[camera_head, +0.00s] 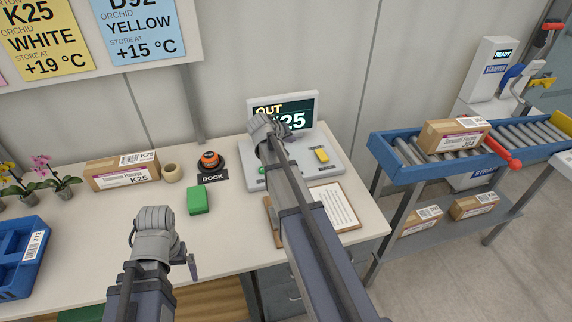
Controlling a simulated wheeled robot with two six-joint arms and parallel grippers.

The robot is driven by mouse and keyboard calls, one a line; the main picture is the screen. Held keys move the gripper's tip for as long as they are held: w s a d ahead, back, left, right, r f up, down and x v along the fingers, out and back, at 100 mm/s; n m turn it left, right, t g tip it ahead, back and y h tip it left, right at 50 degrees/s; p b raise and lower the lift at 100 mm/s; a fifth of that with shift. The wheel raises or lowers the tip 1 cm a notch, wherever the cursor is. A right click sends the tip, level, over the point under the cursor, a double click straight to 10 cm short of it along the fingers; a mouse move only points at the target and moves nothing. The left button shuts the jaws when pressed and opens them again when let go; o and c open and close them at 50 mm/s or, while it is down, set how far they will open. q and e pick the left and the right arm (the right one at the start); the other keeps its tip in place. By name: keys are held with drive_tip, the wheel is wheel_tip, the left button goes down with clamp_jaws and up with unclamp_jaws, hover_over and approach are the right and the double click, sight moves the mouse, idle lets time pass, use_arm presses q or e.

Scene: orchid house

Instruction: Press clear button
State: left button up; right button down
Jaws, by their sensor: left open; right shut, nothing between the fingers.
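A grey console (328,178) with a tilted screen (304,106) stands on the bench. The screen reads "OUT" and a partly covered "K25". A yellow button (321,156) sits on the console's right side. A green button (262,170) shows at its left, beside my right arm. No "clear" label is readable. My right gripper (267,132) is shut and empty, over the console in front of the screen, left of the yellow button. Its fingertips are hidden, so contact cannot be told. My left gripper (158,240) is open and empty over the front of the bench.
A clipboard (337,206) lies before the console, partly under my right arm. A black dock with an orange-topped device (209,160), a green block (198,200), a tape roll (172,172) and a K25 carton (121,172) stand left. A blue roller conveyor (392,160) is at right.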

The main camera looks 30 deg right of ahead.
drive_tip(key=shift+f, duration=0.1)
wheel_tip(320, 180, down, 9)
drive_tip(key=b, duration=0.9)
idle(1.8)
drive_tip(key=shift+f+b, duration=0.25)
drive_tip(key=shift+b, duration=0.1)
drive_tip(key=shift+f+b, duration=0.4)
drive_tip(key=shift+b, duration=0.05)
idle(0.6)
idle(0.3)
drive_tip(key=shift+r+p, duration=0.9)
